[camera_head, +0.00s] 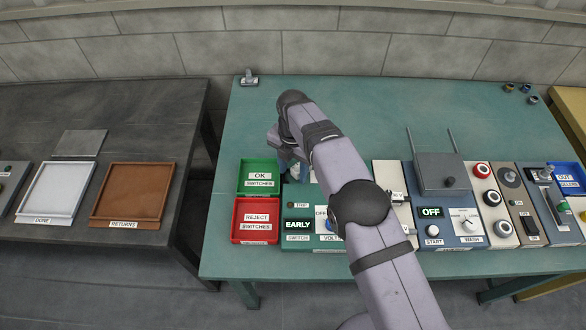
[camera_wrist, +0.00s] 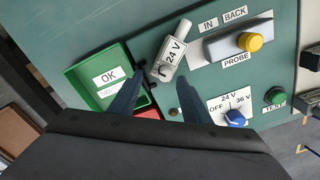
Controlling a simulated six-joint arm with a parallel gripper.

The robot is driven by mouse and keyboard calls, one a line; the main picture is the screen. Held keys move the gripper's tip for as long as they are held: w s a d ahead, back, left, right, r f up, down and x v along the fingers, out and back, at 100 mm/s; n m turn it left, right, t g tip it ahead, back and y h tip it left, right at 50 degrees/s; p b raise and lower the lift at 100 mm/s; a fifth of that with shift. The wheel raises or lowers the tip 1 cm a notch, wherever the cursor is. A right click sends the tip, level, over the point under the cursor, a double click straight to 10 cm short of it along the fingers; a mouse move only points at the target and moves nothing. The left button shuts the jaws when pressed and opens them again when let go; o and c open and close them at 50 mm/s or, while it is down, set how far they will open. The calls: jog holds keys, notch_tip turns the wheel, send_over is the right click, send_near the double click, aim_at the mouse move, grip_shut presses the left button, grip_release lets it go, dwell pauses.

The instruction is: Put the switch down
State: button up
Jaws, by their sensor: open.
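The switch (camera_wrist: 172,52), a pale grey body labelled 24 V with a round end, lies at a slant on the teal test panel, just beyond my fingertips in the wrist view. My gripper (camera_wrist: 159,80) is open, its two dark fingers apart with nothing visibly held between them. In the head view my arm hides the switch. The green OK switches tray (camera_head: 258,176) is just left of my gripper, and it also shows in the wrist view (camera_wrist: 83,91). The red REJECT switches tray (camera_head: 256,219) lies in front of it. The switch tester display (camera_head: 298,225) reads EARLY.
A blue voltage knob (camera_wrist: 235,118), a yellow probe button (camera_wrist: 249,41) and a green test button (camera_wrist: 275,96) are on the panel. Further right stands a grey box with two rods (camera_head: 440,172). The teal table (camera_head: 330,100) is mostly clear at the back.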

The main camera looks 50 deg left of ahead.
jog(key=r, duration=0.1)
jog(key=r+b, duration=0.1)
jog(key=r, duration=0.1)
jog(key=r+b, duration=0.1)
jog(key=r, duration=0.1)
jog(key=shift+a, duration=0.4)
jog(key=shift+s+r, duration=0.1)
jog(key=shift+r, duration=1.1)
